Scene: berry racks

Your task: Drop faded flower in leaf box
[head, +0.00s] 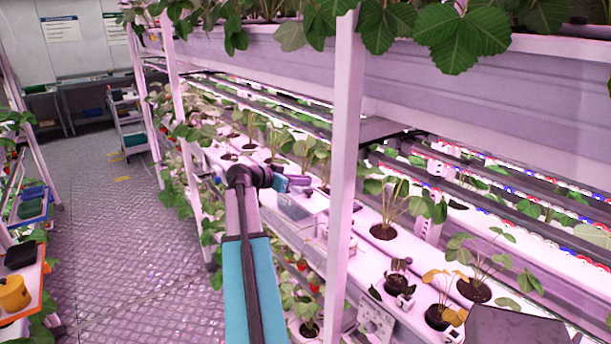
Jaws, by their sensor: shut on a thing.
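My gripper (302,185) is at the end of my arm, in the middle of the head view, beside the growing rack. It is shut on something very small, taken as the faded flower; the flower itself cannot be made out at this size. Just below and right of the gripper, a pale grey-blue box (300,205) sits at the rack's front edge. It may be the leaf box, but no label is readable. The gripper appears above or behind its rim; I cannot tell whether it is over the opening.
A white upright post (344,150) stands right of the gripper. Potted strawberry plants (383,231) line the white gutter, one with yellowed leaves (443,282). Leaves hang from the upper tier. The aisle floor (105,215) is clear.

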